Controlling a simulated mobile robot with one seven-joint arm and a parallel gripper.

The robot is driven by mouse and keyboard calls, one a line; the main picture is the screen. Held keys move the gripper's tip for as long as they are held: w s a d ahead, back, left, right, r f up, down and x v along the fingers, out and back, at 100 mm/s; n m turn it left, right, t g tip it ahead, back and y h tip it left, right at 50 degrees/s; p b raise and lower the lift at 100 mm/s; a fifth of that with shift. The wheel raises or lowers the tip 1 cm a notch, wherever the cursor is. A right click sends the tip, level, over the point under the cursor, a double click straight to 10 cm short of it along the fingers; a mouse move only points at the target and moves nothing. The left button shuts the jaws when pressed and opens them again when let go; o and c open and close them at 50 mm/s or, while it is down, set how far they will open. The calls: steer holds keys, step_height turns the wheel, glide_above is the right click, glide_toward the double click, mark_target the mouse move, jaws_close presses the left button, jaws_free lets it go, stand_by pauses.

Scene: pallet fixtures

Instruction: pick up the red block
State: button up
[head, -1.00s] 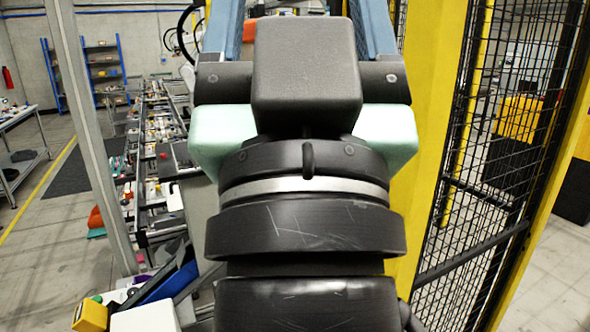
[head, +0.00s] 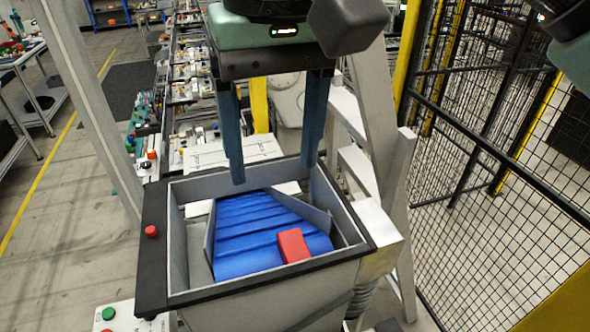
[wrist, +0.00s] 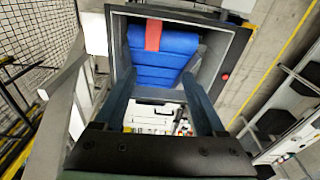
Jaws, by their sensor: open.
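The red block (head: 293,245) lies on the blue ribbed belt (head: 250,225) inside a grey bin, near the bin's front wall. In the wrist view the red block (wrist: 153,34) shows at the top of the blue belt (wrist: 160,62), beyond the fingertips. My gripper (head: 273,172) is open and empty, its two blue fingers wide apart and pointing down over the back part of the bin. In the wrist view my gripper (wrist: 155,85) has the belt between and past its fingers. The red block is apart from both fingers.
The grey bin's dark rim (head: 153,240) surrounds the belt, with a small red button (head: 151,230) on its left side. Slanted grey plates flank the belt. A grey frame stands right of the bin, then a mesh fence (head: 480,110). Open floor lies left.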

steer(key=s+d, duration=0.2)
steer(key=p, duration=0.2)
glide_above(296, 249)
steer(key=shift+m+g+h, duration=0.3)
steer(key=shift+g, duration=0.1)
step_height(296, 249, down, 6)
steer(key=shift+f, duration=0.1)
steer(key=shift+s+f, duration=0.15)
steer(key=shift+f, duration=0.35)
steer(key=shift+f+p, duration=0.6)
steer(key=shift+p, duration=0.2)
steer(key=shift+f+p, duration=0.85)
steer(key=shift+f, duration=1.2)
jaws_close()
